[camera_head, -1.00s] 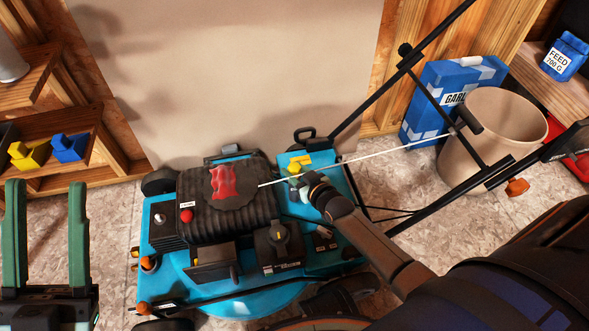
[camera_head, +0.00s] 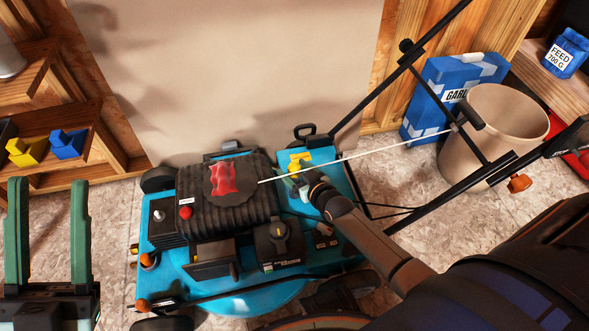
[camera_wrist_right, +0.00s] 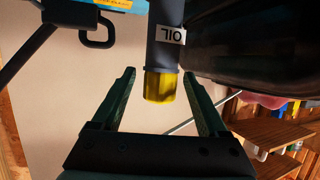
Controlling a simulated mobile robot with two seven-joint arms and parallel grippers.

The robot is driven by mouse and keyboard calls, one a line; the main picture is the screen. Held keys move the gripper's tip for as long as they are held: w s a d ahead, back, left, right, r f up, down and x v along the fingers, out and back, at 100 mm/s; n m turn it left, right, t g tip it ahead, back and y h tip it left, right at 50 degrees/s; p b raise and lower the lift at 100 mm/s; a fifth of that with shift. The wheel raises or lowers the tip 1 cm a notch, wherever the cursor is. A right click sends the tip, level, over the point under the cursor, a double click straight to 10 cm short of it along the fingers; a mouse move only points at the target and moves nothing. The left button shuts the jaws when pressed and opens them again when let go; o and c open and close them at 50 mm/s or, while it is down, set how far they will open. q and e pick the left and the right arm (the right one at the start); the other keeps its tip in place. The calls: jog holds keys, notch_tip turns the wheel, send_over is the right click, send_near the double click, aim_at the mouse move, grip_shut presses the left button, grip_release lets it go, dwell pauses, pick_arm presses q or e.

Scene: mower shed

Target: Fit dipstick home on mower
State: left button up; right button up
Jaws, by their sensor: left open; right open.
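The mower (camera_head: 250,300) is blue with a black ribbed engine cover and stands on the floor in the head view. The dipstick's yellow cap (camera_wrist_right: 160,86) sits at the end of a dark tube (camera_wrist_right: 165,40) labelled OIL in the right wrist view. The cap meets the tube's collar; I cannot tell whether it is fully home. My right gripper (camera_wrist_right: 158,76) is open, one finger on each side of the cap with gaps showing. In the head view, yellow (camera_head: 300,158) shows beside this gripper. My left gripper (camera_head: 46,190) is open and empty at the left, away from the mower.
The mower's black handle (camera_head: 430,85) and a pale cord (camera_head: 360,152) cross the right side. A beige bin (camera_head: 490,130) and a blue box (camera_head: 440,85) stand behind the handle. A wooden shelf (camera_head: 110,180) with yellow and blue items is at the left.

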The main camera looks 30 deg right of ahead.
pick_arm(q)
notch_tip(320, 180, up, 7)
jog(key=p, duration=0.6)
jog(key=shift+s+a+r+t+p, duration=0.2)
jog(key=shift+a+t+p, duration=0.1)
jog(key=shift+a, duration=0.15)
pick_arm(e)
jog(key=v, duration=1.2)
jog(key=shift+s, duration=0.25)
pick_arm(q)
jog(key=shift+r+n, duration=0.1)
jog(key=shift+n, duration=0.2)
pick_arm(e)
jog(key=shift+r, duration=0.15)
